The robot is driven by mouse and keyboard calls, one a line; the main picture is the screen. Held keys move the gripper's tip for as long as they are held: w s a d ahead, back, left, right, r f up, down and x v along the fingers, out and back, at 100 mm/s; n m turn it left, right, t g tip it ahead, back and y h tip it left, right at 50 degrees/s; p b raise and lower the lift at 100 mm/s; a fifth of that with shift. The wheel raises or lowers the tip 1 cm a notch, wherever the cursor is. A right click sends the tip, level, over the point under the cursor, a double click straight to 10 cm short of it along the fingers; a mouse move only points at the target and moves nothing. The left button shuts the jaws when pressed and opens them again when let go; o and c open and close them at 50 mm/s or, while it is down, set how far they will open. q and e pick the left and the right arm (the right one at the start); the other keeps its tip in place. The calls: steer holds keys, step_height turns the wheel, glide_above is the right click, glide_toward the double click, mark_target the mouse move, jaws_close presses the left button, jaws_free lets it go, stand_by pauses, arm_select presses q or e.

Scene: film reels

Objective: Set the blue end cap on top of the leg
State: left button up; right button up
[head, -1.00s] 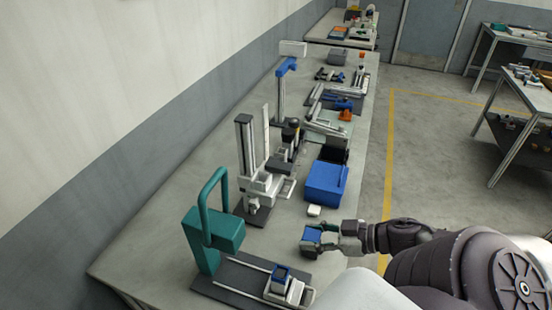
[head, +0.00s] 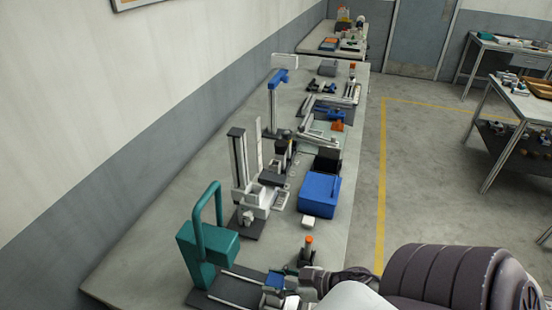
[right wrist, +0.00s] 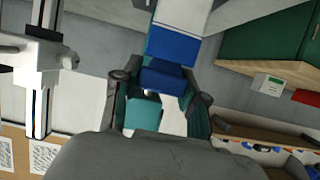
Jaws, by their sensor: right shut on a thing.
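My right gripper (head: 288,279) reaches in from the lower right of the head view, low over the near end of the bench. It is shut on a blue block, the blue end cap (right wrist: 163,77), which sits between its dark green fingers in the right wrist view. In the head view a blue piece (head: 273,280) shows at the fingertips, close above a white fixture (head: 288,303). A short upright post with an orange top (head: 308,243) stands just behind the gripper. I cannot tell for certain which piece is the leg. My left gripper is not in view.
A teal press frame (head: 206,245) stands left of the gripper, with a dark rail base (head: 235,290) before it. A grey column stand (head: 238,165) and a blue box (head: 319,193) stand farther back. Bare bench lies right of the orange-topped post.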

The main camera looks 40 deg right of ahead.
steer(key=shift+f, duration=0.1)
steer(key=o, duration=0.8)
steer(key=shift+s+f, duration=0.1)
steer(key=shift+c, duration=0.2)
steer(key=shift+o, duration=0.9)
